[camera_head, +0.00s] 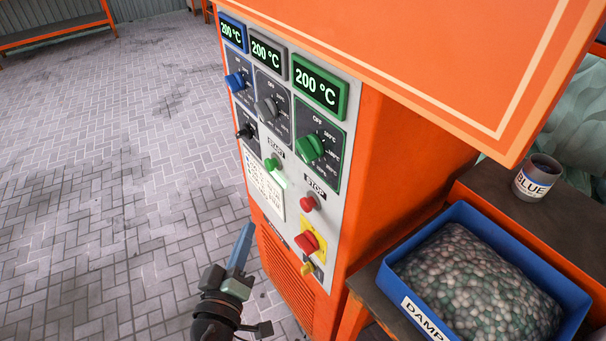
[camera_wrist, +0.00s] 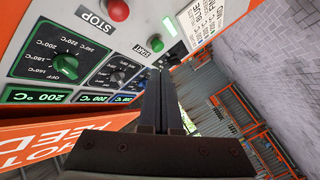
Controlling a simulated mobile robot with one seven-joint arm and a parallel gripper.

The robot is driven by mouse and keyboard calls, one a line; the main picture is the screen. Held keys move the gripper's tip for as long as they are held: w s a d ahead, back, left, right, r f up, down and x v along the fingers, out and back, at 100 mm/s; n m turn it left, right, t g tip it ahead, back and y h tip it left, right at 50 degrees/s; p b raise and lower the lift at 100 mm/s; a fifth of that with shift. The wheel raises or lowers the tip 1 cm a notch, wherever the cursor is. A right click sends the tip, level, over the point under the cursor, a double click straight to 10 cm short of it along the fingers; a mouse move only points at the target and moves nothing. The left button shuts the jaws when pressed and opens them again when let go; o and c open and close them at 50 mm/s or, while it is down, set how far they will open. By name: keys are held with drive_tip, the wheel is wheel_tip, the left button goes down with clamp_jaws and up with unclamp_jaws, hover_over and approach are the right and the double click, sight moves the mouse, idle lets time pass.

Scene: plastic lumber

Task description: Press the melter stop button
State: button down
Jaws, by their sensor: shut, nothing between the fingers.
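The melter's grey control panel (camera_head: 325,207) is on the front of an orange cabinet. The red stop button (camera_head: 308,203) sits under the STOP label, right of the green start button (camera_head: 271,162). In the wrist view the stop button (camera_wrist: 117,9) is at the top edge and the start button (camera_wrist: 156,43) is nearer the fingers. My gripper (camera_head: 246,232) is shut and empty, in front of the panel, low and left of the stop button. Its fingers also show in the wrist view (camera_wrist: 160,85). I cannot tell its exact gap to the panel.
A larger red switch on a yellow plate (camera_head: 307,243) lies below the stop button. Blue, black and green knobs and 200 °C displays (camera_head: 319,87) fill the upper panel. A blue tray of pellets (camera_head: 480,213) and a BLUE cup (camera_head: 536,178) stand right. Open paved floor (camera_head: 110,190) lies left.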

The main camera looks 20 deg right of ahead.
sight(308, 204)
drive_tip(key=shift+s+a+f+n, duration=0.1)
drive_tip(key=shift+s+f+n, duration=0.3)
drive_tip(key=shift+s, duration=0.15)
drive_tip(key=shift+r, duration=0.1)
drive_tip(key=w+d+p, duration=0.1)
drive_tip(key=d, duration=0.7)
drive_tip(key=shift+w+d+p, duration=0.35)
drive_tip(key=shift+w+p, duration=0.05)
drive_tip(key=shift+d, duration=0.1)
idle(1.6)
drive_tip(key=shift+w+d, duration=0.1)
drive_tip(key=shift+d, duration=0.2)
